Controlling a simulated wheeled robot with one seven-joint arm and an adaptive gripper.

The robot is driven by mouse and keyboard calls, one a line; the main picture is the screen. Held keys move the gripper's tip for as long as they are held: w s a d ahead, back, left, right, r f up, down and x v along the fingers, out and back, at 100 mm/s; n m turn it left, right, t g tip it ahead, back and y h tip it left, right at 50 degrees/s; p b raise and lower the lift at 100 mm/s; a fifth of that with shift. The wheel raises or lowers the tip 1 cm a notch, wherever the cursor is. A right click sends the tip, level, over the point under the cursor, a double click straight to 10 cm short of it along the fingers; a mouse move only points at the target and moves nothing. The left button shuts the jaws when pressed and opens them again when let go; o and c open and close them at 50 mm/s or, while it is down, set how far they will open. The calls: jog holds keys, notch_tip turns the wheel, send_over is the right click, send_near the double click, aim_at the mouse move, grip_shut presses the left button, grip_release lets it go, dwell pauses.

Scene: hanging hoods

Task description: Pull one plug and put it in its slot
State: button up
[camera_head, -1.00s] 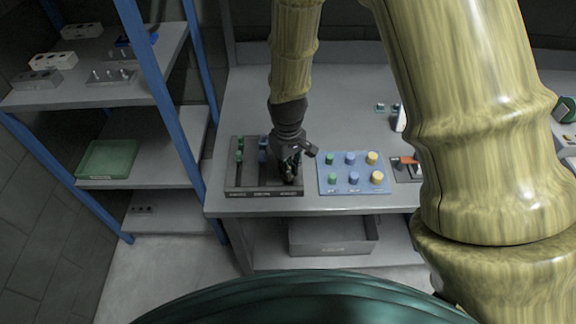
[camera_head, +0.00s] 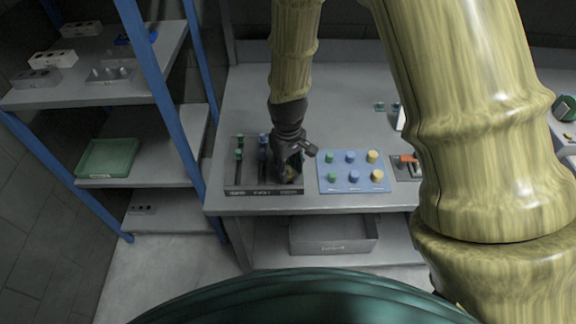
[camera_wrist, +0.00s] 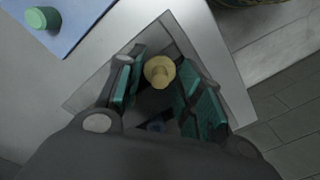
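A dark tray (camera_head: 250,190) with labelled columns stands at the front left of the bench. Green plugs (camera_head: 239,155) stand in its left column and blue plugs (camera_head: 263,153) in its middle one. My gripper (camera_head: 288,174) is low over the right column. A yellow plug (camera_wrist: 159,70) sits between its fingertips in the wrist view, with the fingers (camera_wrist: 160,84) apart on either side. The yellow plug shows only partly in the head view, behind the gripper. A blue board (camera_head: 341,187) with green, blue and yellow plugs lies just right of the tray.
A small grey panel with an orange part (camera_head: 405,161) lies right of the board. A blue-posted shelf (camera_head: 165,90) with blocks and a green tray (camera_head: 108,158) stands at the left. A grey bin (camera_head: 333,237) sits under the bench. The bench behind the tray is clear.

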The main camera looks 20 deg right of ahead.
jog(key=shift+r, duration=0.1)
notch_tip(320, 180, up, 12)
dwell(0.8)
